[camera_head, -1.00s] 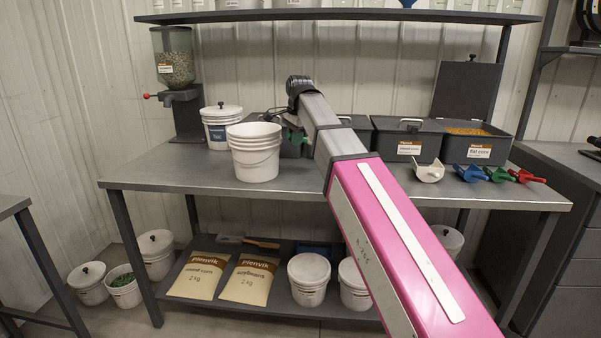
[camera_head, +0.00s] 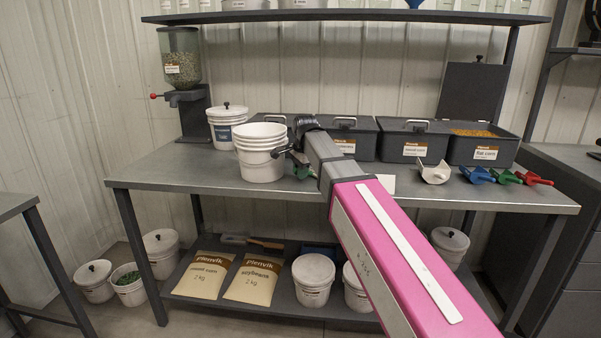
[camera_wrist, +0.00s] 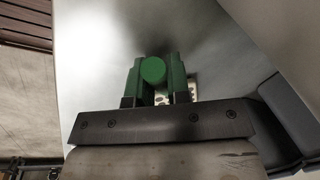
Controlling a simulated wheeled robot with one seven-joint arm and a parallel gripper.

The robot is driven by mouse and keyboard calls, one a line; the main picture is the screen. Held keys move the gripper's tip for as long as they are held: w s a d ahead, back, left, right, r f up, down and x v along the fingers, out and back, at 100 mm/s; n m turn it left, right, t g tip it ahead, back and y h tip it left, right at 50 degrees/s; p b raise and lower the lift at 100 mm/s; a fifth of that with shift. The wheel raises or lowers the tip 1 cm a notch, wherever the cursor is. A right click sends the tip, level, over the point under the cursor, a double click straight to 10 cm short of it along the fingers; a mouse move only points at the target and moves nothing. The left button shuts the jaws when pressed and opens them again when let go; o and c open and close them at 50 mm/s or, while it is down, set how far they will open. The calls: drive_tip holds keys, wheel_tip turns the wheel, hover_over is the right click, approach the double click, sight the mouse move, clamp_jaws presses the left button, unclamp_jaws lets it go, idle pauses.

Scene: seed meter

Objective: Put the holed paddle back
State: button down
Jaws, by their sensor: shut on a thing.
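My gripper (camera_wrist: 156,88) is shut on a green piece with a round end (camera_wrist: 152,70), seen end-on in the wrist view. I take it for the handle of the holed paddle. A small pale plate with dark holes (camera_wrist: 193,88) shows just behind it, mostly hidden by the gripper. I cannot tell whether the paddle touches the bench.
White nested buckets (camera_head: 261,165) stand close left of my gripper. Grey bins (camera_head: 410,150) line the back of the bench (camera_head: 200,178). A white scoop (camera_head: 433,172) and blue, green and red scoops (camera_head: 478,175) lie to the right. The front left of the bench is clear.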

drive_tip(key=c, duration=1.1)
unclamp_jaws()
drive_tip(key=shift+f, duration=0.1)
drive_tip(key=r, duration=0.4)
drive_tip(key=s+r, duration=0.1)
drive_tip(key=r, duration=0.3)
drive_tip(key=s+d+r, duration=0.1)
drive_tip(key=r, duration=0.3)
drive_tip(key=shift+d, duration=0.1)
